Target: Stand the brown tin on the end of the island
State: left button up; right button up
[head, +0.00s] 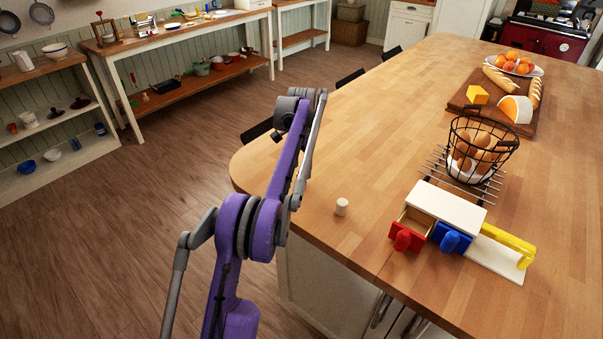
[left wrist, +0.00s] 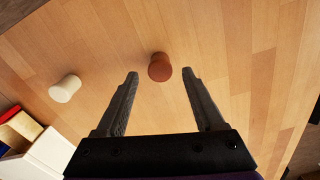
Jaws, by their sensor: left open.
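The brown tin (left wrist: 159,68) stands on the wooden island top (left wrist: 235,60) in the left wrist view. My left gripper (left wrist: 160,76) is open, with one finger on each side of the tin near the fingertips and a gap on both sides. I cannot tell how far above the wood the fingertips are. In the head view my purple left arm reaches over the island's near left corner (head: 262,160). The brown tin does not show there, and the fingers cannot be made out. My right gripper is in neither view.
A cream tin (head: 342,206) stands near the corner; it also shows in the left wrist view (left wrist: 65,88). A white box (head: 446,205) with red, blue and yellow drawers stands to its right. Behind are a wire egg basket (head: 478,150) and a food board (head: 463,97). The island's far left is clear.

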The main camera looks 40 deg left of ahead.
aim_at(302, 174)
pick_arm(q)
notch_tip(302, 174, up, 8)
jog(key=p, duration=0.1)
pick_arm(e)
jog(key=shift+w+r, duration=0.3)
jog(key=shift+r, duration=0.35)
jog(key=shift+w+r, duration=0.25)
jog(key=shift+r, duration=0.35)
pick_arm(q)
jog(key=s+d+r+t, duration=0.1)
jog(key=s+d, duration=0.2)
jog(key=d, duration=0.3)
jog(key=s+d+r+n+t, duration=0.1)
jog(key=s+d, duration=0.2)
jog(key=d, duration=0.4)
jog(key=s+d+r+t, duration=0.1)
jog(key=s+d, duration=0.2)
jog(key=d, duration=0.3)
jog(key=s+d+f+n+t, duration=0.1)
jog(key=s+d+f, duration=0.5)
jog(key=s, duration=0.4)
jog(key=s+d+f+n+t, duration=0.1)
jog(key=s+d+f, duration=0.5)
jog(key=s, duration=0.4)
jog(key=shift+s+f+t, duration=0.15)
jog(key=shift+f+t, duration=0.25)
jog(key=shift+f, duration=0.5)
